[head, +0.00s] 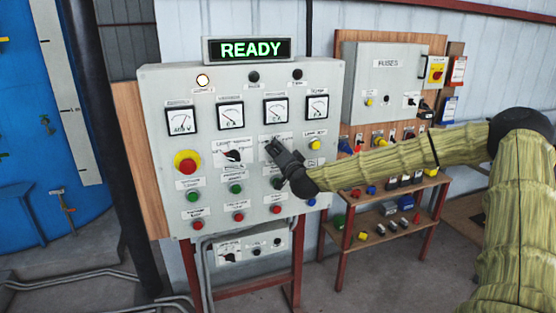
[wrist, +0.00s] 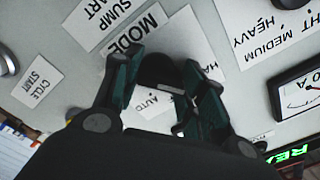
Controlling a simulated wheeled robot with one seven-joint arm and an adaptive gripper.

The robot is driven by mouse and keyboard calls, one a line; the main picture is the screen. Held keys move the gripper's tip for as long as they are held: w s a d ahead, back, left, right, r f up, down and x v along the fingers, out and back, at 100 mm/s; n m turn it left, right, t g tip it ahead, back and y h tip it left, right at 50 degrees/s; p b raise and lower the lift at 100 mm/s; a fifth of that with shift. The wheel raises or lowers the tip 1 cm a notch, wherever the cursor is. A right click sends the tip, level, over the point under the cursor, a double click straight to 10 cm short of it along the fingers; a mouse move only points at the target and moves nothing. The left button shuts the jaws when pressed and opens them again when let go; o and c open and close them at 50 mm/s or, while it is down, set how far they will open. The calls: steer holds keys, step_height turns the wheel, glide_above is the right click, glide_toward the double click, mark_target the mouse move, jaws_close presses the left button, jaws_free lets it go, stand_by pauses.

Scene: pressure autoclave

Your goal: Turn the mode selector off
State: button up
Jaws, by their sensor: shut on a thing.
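The mode selector (wrist: 158,70) is a black rotary knob on the grey control panel (head: 153,98). In the wrist view it sits between the two fingers of my gripper (wrist: 162,75), which is shut on it. The MODE label (wrist: 131,38) lies beside the knob. AUTO and a partly covered label starting with HA show around it. The fingers hide parts of the dial, and I cannot tell clearly where the pointer stands. In the head view my gripper (head: 275,150) is against the panel's middle and covers the selector.
The light-medium-heavy selector (head: 233,156) is left of my gripper. A red emergency button on yellow (head: 187,162) is at the panel's left. Gauges sit above and coloured buttons below. A lit READY sign (head: 249,50) tops the panel. A fuse box (head: 385,80) hangs behind right.

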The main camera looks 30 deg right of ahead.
steer(key=m+b, duration=0.1)
steer(key=b, duration=0.1)
steer(key=m+b, duration=0.3)
steer(key=shift+d+f+b, duration=0.1)
steer(key=shift+f+b, duration=0.2)
steer(key=shift+b, duration=0.1)
steer(key=m+b, duration=0.3)
steer(key=shift+r+b, duration=0.2)
steer(key=shift+b, duration=0.1)
steer(key=shift+r+m, duration=0.1)
steer(key=shift+m, duration=0.3)
steer(key=o, duration=1)
steer(key=shift+s+d, duration=0.1)
steer(key=shift+v, duration=5.95)
